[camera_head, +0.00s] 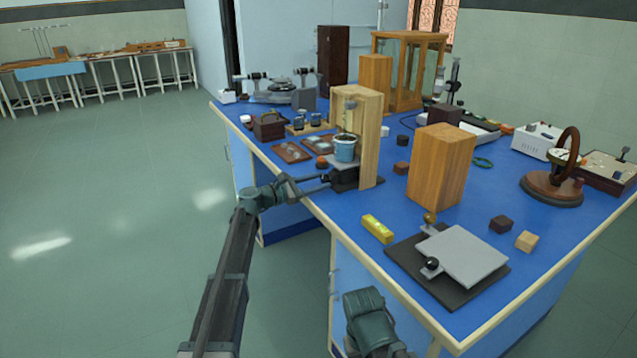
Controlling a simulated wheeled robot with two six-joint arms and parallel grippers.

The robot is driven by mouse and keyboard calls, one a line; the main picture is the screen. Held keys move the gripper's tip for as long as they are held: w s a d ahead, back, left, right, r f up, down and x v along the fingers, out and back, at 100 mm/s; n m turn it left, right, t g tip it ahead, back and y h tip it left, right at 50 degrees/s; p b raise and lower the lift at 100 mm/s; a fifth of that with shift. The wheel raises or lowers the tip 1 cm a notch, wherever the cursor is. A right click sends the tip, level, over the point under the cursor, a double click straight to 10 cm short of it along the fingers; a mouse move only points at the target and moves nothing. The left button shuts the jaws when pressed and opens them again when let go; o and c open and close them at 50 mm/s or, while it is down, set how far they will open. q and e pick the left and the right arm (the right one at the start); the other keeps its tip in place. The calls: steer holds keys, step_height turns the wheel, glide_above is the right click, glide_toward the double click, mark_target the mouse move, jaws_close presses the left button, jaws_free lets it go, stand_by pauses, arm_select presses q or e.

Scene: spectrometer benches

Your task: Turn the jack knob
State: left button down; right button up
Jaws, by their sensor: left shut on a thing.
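A small lab jack with a dark base (358,183) stands near the left edge of the blue bench, at the foot of a wooden stand (370,145). A teal cup with liquid (344,150) sits on the jack's plate, and a small grey piece (350,104) hangs above it. My left gripper (322,180) reaches in level from the left and is shut on the jack knob, which its fingers mostly hide. My right arm shows only in part at the bottom; its fingers are out of sight.
A larger jack with a grey plate (463,256) and black knob lies at the front right. A yellow box (377,229) and a wooden block (440,168) stand between. Brown trays (291,152) lie left of the stand. The floor at left is free.

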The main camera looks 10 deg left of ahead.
stand_by(0.4)
arm_select(q)
steer(key=shift+c, duration=2.1)
jaws_free()
steer(key=v, duration=1.3)
steer(key=shift+s+a, duration=0.25)
steer(key=shift+a, duration=0.1)
steer(key=shift+f, duration=0.1)
